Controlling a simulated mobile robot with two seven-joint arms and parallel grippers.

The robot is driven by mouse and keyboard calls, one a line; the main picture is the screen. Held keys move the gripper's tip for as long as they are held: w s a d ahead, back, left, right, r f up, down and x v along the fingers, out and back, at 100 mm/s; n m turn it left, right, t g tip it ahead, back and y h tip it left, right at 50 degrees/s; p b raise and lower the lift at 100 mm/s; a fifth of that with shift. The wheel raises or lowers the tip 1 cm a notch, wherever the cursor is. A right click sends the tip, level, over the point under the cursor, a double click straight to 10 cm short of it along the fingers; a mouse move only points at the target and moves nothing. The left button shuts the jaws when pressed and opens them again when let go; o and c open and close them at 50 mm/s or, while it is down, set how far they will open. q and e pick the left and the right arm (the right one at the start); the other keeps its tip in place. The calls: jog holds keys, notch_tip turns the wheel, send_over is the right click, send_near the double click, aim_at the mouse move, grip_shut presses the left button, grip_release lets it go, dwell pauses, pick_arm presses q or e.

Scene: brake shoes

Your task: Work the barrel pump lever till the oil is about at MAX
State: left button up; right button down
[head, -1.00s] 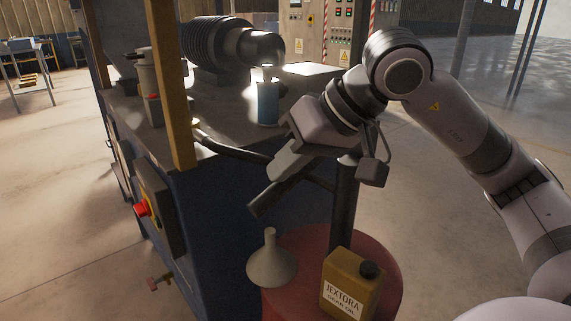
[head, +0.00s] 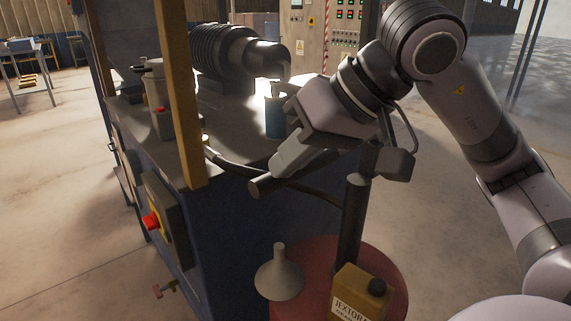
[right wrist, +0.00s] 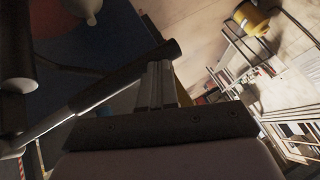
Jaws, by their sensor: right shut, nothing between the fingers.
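The barrel pump's dark post (head: 352,222) stands upright on the red barrel (head: 390,275). Its lever (head: 262,186) sticks out to the left with a dark grip at the end. It also shows in the right wrist view (right wrist: 120,80). My right gripper (head: 287,166) is at the lever's grip, with its fingers shut and nothing held between them. In the right wrist view the finger pair (right wrist: 157,82) overlaps the grip; I cannot tell whether they touch. The oil level and a MAX mark cannot be made out. My left gripper is not in view.
A grey funnel (head: 280,276) and a yellow oil can (head: 360,296) stand on the barrel. A dark hose (head: 235,169) runs to the blue machine (head: 235,235) on the left. A red button (head: 151,221) sits on its yellow box. A blue cylinder (head: 275,123) stands on the machine.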

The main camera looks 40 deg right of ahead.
jog(key=s+a+r+p, duration=0.1)
jog(key=s+r, duration=0.3)
jog(key=r, duration=0.1)
jog(key=shift+a, duration=0.2)
jog(key=shift+w+r, duration=0.1)
dwell(1.5)
